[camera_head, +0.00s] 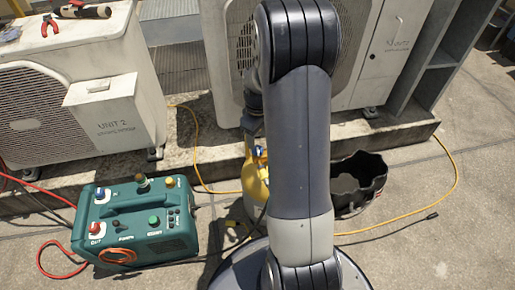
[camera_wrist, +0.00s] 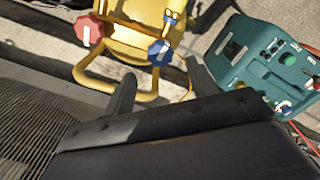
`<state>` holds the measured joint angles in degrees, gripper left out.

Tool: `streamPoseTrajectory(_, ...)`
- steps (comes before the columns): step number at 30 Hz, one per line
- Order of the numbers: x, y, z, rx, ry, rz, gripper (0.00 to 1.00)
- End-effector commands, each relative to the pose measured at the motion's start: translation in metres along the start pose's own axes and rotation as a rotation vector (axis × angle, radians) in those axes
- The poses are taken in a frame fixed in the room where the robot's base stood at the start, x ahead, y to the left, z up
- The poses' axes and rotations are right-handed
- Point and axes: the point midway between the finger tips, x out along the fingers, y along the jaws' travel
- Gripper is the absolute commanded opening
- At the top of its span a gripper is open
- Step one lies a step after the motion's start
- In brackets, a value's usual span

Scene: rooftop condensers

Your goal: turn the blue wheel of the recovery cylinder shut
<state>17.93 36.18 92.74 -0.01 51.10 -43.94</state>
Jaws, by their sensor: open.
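The recovery cylinder (camera_head: 250,182) is yellow on top and stands behind my arm in the head view, mostly hidden by it. In the wrist view its yellow top (camera_wrist: 130,38) shows with a yellow handle loop. The blue wheel (camera_wrist: 160,52) has a white mark and sits on the right side of the top. A red wheel (camera_wrist: 90,30) with a white mark sits on the left. My gripper (camera_wrist: 163,84) is open and empty, its two dark fingers pointing toward the cylinder top. The blue wheel appears just beyond the fingertips, nearer the right finger; contact cannot be told.
A teal recovery machine (camera_head: 150,222) stands left of the cylinder, with red and yellow hoses. A black open bucket (camera_head: 359,185) stands to the right. Condenser units (camera_head: 75,85) stand behind on a concrete curb. A yellow hose (camera_head: 455,170) crosses the floor at right.

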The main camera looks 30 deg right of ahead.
Motion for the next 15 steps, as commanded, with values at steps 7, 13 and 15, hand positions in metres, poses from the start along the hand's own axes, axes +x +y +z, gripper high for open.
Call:
streamPoseTrajectory(7,0.044,0.0,0.0,0.0,-0.001,-0.001,0.55)
streamPoseTrajectory(13,0.056,0.0,0.0,0.0,0.0,0.0,0.55)
streamPoseTrajectory(15,0.056,0.0,0.0,0.0,0.0,0.0,0.55)
